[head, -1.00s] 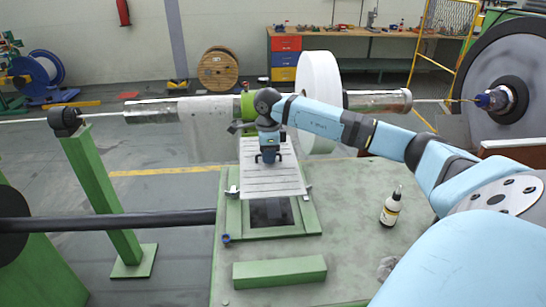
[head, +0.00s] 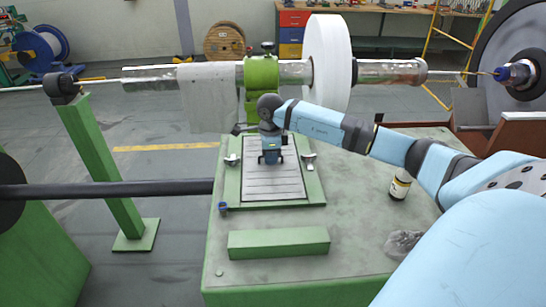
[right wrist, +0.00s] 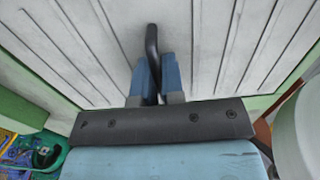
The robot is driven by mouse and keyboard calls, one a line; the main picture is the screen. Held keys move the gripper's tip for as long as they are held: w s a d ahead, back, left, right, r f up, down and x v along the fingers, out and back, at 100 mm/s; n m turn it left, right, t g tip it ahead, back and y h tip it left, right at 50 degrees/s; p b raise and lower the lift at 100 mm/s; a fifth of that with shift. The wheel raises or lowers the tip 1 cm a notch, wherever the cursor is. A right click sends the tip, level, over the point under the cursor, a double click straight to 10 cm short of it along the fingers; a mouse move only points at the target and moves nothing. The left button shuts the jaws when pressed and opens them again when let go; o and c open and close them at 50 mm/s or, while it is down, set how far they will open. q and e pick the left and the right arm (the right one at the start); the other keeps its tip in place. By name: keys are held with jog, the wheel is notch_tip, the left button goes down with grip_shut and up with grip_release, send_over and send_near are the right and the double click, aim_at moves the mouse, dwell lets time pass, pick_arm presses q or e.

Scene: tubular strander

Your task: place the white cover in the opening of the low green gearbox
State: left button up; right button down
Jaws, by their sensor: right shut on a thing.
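The white cover (head: 272,183), a ribbed light panel, lies over the opening of the low green gearbox (head: 233,190) in the head view, within its green frame. It looks about flat and in line with the frame; I cannot tell whether it rests fully down. My right gripper (head: 271,160) is above the cover's far part, pointing down. In the right wrist view the blue fingers (right wrist: 158,78) are shut on the cover's dark handle (right wrist: 152,45), with the ribbed cover (right wrist: 215,45) behind. The dark opening is hidden under the cover. My left gripper is not in view.
A green block (head: 279,242) lies in front of the gearbox. A bottle (head: 400,185) and a grey rag (head: 402,243) are on the right. Wing-nut clamps (head: 309,162) sit beside the frame. The shaft with its white disc (head: 328,65) runs behind the arm.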

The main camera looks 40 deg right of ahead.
jog(key=shift+a+r, duration=0.1)
jog(key=shift+r, duration=0.05)
jog(key=c, duration=1.2)
grip_release()
jog(key=shift+s, duration=0.1)
jog(key=shift+c, duration=0.2)
notch_tip(320, 180, up, 12)
jog(key=p, duration=0.6)
